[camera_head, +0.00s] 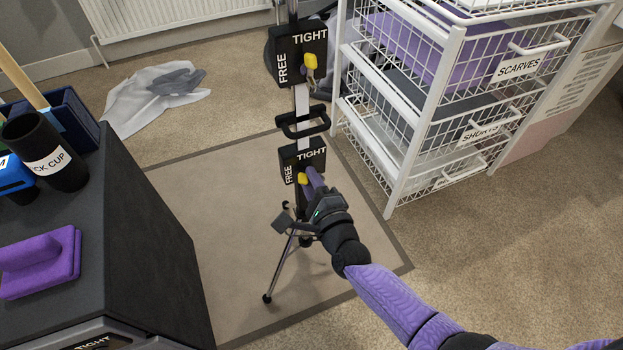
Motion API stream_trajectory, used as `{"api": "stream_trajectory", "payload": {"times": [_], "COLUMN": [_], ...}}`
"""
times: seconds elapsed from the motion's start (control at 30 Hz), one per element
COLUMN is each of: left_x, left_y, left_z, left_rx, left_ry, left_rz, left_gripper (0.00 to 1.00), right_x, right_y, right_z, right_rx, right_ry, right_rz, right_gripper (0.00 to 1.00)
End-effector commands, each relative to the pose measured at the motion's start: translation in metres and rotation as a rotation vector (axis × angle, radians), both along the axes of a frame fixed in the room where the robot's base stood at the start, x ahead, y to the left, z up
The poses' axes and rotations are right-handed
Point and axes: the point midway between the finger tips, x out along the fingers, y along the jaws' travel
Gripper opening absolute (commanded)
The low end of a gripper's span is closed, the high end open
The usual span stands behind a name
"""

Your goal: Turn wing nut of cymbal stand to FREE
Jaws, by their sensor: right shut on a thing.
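The cymbal stand (303,103) stands upright on a tripod base on the mat. It carries two black plates marked FREE and TIGHT. The upper plate (289,71) has a yellow wing nut (311,63) on its right side, beneath the word TIGHT. The lower plate (290,156) has another yellow wing nut (302,179) near its bottom edge, partly hidden by my right gripper. My right gripper (309,178) reaches in from the lower right and is shut on this lower wing nut. The nut's exact angle is hard to tell. My left gripper is out of view.
A white wire drawer rack (400,170) with a SCARVES label stands close on the right. A dark cabinet (140,255) on the left bears a black cup (42,150) and a purple block (40,262). Grey-white cloth (150,98) lies behind. The mat (225,220) is otherwise open.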

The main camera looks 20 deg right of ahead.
Motion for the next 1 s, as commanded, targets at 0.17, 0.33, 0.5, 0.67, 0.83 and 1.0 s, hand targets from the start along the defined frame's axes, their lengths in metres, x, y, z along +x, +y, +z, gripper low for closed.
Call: {"api": "stream_trajectory", "payload": {"times": [0.17, 0.33, 0.5, 0.67, 0.83, 1.0], "left_x": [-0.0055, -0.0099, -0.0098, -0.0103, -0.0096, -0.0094], "left_y": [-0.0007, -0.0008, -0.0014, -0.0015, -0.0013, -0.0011], "left_z": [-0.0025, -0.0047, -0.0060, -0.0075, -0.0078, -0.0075], "left_rx": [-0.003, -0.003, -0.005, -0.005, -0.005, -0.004], "left_ry": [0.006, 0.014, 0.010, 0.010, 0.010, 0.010], "left_rz": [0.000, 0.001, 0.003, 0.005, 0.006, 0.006], "left_gripper": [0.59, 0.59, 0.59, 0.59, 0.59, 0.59], "right_x": [-0.0002, -0.0003, -0.0003, -0.0003, -0.0003, -0.0004], "right_y": [0.0008, 0.0006, 0.0006, 0.0007, 0.0007, 0.0007], "right_z": [-0.0009, -0.0016, -0.0021, -0.0023, -0.0024, -0.0024], "right_rx": [-0.112, -0.191, -0.236, -0.257, -0.261, -0.260], "right_ry": [-0.002, -0.004, -0.005, -0.007, -0.006, -0.006], "right_rz": [0.002, 0.002, 0.001, 0.001, 0.002, 0.002], "right_gripper": [0.00, 0.00, 0.00, 0.00, 0.00, 0.00]}}
